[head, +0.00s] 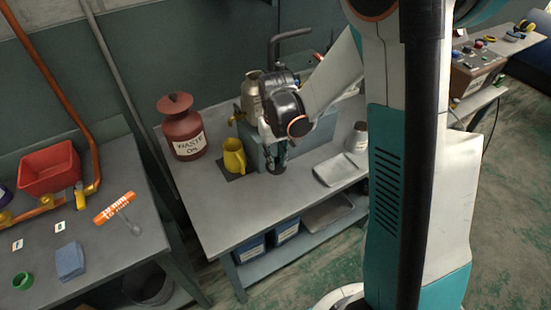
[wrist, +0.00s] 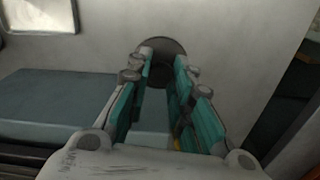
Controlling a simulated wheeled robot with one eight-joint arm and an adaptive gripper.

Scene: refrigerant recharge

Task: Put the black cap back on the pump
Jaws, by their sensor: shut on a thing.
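My gripper (head: 277,157) points down in front of the bench's middle, its teal fingers shut on the black cap (head: 278,169). In the wrist view my gripper (wrist: 161,66) shows both fingers, with the round dark cap (wrist: 163,47) at their tips. The cap looks just above or on the bench top; I cannot tell whether it touches. The pump (head: 251,92) stands behind, with a beige upper body and a blue-grey block below; my arm hides part of it. The block also shows at left in the wrist view (wrist: 55,100). The pump's opening is not visible.
A yellow jug (head: 234,156) stands left of my gripper, and a red waste oil can (head: 181,128) farther left. A shallow metal tray (head: 340,168) and a pale cup (head: 357,138) are to the right. The bench front (head: 222,220) is clear.

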